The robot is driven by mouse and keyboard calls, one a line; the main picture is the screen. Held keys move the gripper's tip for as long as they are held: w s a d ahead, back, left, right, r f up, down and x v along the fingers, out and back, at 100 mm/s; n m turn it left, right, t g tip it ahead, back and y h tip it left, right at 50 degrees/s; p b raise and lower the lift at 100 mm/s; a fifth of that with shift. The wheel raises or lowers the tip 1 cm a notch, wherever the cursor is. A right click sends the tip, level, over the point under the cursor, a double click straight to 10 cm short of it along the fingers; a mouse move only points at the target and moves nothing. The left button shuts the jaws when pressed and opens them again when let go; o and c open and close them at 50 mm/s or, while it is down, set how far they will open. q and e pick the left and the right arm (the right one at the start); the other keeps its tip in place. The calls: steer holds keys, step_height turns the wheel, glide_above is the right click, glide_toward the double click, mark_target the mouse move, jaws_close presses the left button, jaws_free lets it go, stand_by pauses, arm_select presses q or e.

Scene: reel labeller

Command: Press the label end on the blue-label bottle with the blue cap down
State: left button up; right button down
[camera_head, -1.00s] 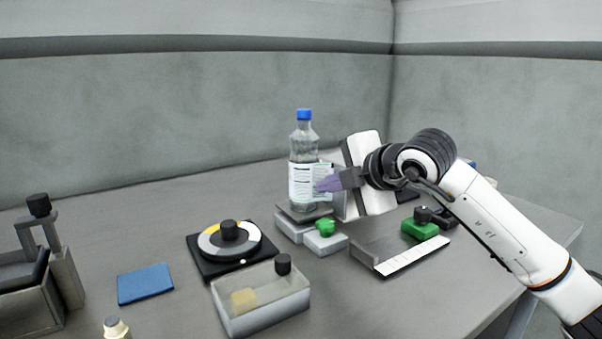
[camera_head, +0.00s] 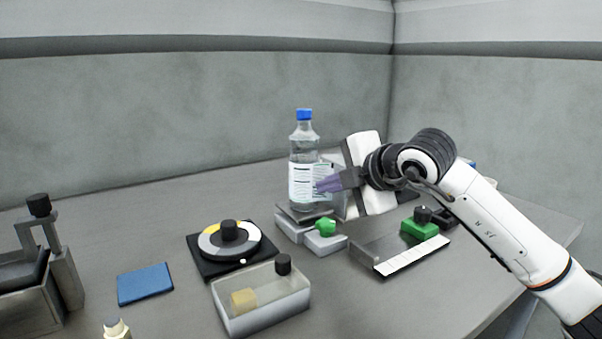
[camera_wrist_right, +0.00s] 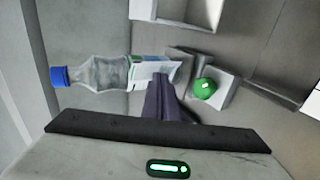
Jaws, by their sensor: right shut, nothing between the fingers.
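The clear bottle with the blue cap (camera_head: 304,137) stands upright on a small grey stand (camera_head: 292,227). A white label with printed text wraps its lower body. My right gripper (camera_head: 320,186) is shut and empty, with its purple fingertips at the right part of the label. In the right wrist view the bottle (camera_wrist_right: 98,73) lies across the picture with its cap to the left. There the shut purple fingers (camera_wrist_right: 174,80) overlap the label's edge. The fingers hide part of the label, and I cannot tell whether they touch it. My left gripper is not in view.
A grey tray with a white strip (camera_head: 412,257) and a green block (camera_head: 420,230) stand right.

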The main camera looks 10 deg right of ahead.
steer(key=shift+w+a, duration=0.25)
steer(key=shift+w, duration=0.5)
stand_by(0.8)
steer(key=shift+w+a+b, duration=0.15)
steer(key=shift+w+b, duration=0.2)
steer(key=shift+b, duration=0.5)
stand_by(4.3)
steer(key=shift+w+d, duration=0.25)
steer(key=shift+d, duration=0.35)
stand_by(0.6)
